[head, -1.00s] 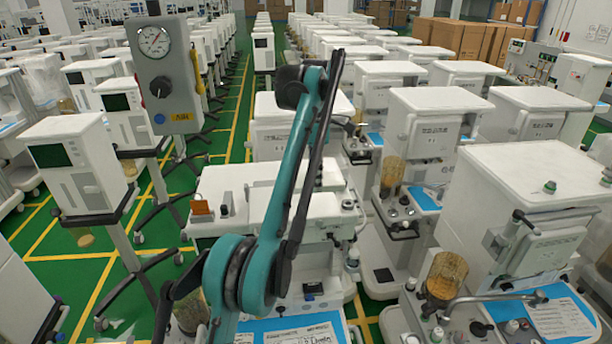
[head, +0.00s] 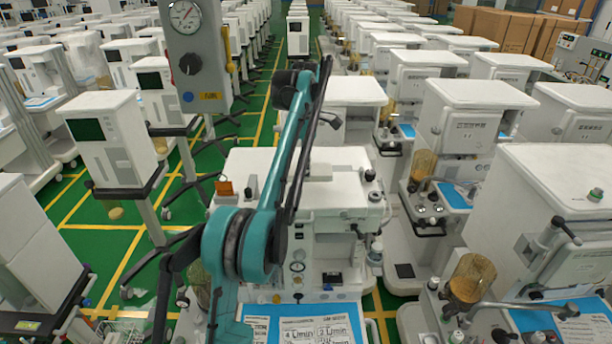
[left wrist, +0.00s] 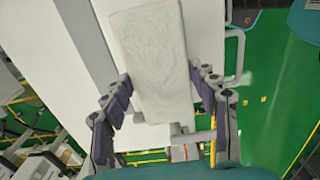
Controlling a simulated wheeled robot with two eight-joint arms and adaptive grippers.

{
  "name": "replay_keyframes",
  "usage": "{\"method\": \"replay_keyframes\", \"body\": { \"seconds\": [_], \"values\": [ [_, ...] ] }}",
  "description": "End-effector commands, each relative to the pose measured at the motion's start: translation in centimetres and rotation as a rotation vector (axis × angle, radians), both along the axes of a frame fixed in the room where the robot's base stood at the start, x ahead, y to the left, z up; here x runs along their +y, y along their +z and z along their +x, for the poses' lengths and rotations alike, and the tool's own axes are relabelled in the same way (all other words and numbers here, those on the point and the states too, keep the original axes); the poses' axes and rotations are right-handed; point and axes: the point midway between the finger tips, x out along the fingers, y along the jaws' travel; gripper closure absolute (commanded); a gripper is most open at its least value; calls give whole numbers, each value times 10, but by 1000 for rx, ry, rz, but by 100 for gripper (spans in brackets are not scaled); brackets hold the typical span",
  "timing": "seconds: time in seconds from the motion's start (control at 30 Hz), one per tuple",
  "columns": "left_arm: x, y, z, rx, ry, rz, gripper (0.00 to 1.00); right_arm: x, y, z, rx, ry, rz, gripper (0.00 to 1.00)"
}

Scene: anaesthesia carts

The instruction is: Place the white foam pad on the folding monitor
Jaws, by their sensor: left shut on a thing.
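The white foam pad (left wrist: 152,48) is a flat, pale rectangular block in the left wrist view. My left gripper (left wrist: 160,76) has one dark jointed finger on each long side of it and is shut on the pad near its lower end. A white surface lies behind the pad; I cannot tell the gap. In the head view my teal left arm rises through the middle, and its gripper cannot be made out clearly. A white monitor with a dark screen (head: 105,140) stands on a pole at the left. I cannot tell which thing is the folding monitor. My right gripper is not in view.
A white cart (head: 240,165) stands behind my left arm. A grey gauge box (head: 195,55) is at the upper left. More carts, one with an amber canister (head: 472,278), crowd the right. Green floor with yellow lines (head: 125,240) is open between rows at the left.

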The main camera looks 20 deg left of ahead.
Motion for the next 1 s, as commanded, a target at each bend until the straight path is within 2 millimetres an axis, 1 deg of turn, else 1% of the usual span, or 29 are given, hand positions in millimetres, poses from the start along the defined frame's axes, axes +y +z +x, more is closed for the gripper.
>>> {"method": "replay_keyframes", "body": {
  "seconds": [0.1, 0.23, 0.63, 0.67, 0.7, 0.73, 1.0],
  "values": [
    [0, -19, 0, 0, 0, 0, 60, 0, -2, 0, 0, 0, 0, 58],
    [-1, -31, 0, 0, 0, 0, 60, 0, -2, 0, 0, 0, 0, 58],
    [-1, -37, 0, 0, 0, 0, 60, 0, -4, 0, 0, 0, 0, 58],
    [-1, -37, 0, 0, 0, 0, 38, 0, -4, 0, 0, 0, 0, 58],
    [-1, -37, 0, 0, 0, 0, 27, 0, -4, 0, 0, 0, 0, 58],
    [-1, -37, 0, 0, 0, 0, 20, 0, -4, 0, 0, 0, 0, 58],
    [-1, -36, 0, 0, 0, 0, 20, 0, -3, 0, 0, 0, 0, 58]
  ]
}}
